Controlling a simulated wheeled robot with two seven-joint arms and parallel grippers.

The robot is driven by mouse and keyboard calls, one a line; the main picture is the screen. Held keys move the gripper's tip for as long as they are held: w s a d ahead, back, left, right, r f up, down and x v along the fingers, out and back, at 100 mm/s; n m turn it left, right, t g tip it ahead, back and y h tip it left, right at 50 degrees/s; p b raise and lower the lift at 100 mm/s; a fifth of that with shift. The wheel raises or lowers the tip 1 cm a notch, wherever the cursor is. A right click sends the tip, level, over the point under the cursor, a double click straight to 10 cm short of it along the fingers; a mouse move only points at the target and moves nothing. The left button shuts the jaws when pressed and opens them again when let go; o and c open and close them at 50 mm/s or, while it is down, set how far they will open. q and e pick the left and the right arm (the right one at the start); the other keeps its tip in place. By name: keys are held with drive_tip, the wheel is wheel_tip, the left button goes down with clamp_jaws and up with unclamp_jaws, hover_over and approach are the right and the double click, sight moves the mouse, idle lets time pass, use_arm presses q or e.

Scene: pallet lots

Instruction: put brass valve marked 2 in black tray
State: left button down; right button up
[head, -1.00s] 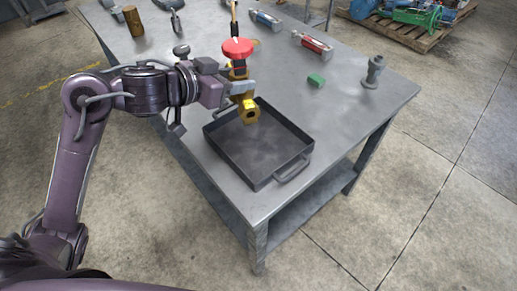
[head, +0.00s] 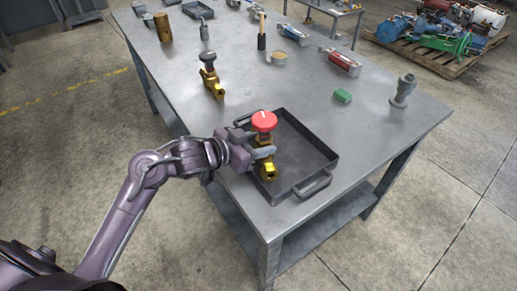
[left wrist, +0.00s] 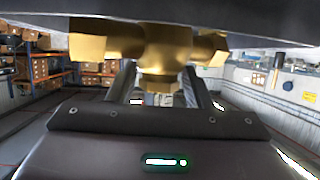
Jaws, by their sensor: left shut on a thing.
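A brass valve (head: 266,168) with a red round handwheel is held by my left gripper (head: 259,153). The valve is upright, over the left part of the black tray (head: 318,178). I cannot tell whether its lower end touches the tray floor. In the left wrist view the brass body (left wrist: 160,45) fills the space between the fingers. A second brass valve (head: 211,80) with a dark knob stands on the table behind the tray, away from the gripper. I cannot read a number on either valve. My right gripper is not in view.
A green block (head: 342,96), a grey fitting (head: 403,90), a red tool (head: 341,61), a brush (head: 261,38) and a brown cylinder (head: 163,27) stand or lie on the metal table. The table is clear just right of the tray.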

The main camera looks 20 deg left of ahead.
use_arm(q)
drive_tip(key=shift+f, duration=0.8)
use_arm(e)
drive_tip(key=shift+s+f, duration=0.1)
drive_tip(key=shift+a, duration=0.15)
use_arm(q)
drive_tip(key=c, duration=1.1)
unclamp_jaws()
drive_tip(key=shift+f, duration=0.2)
drive_tip(key=o, duration=0.4)
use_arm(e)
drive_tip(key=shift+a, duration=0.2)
use_arm(q)
drive_tip(key=shift+r, duration=0.2)
drive_tip(key=v, duration=1.2)
drive_tip(key=shift+f, duration=0.15)
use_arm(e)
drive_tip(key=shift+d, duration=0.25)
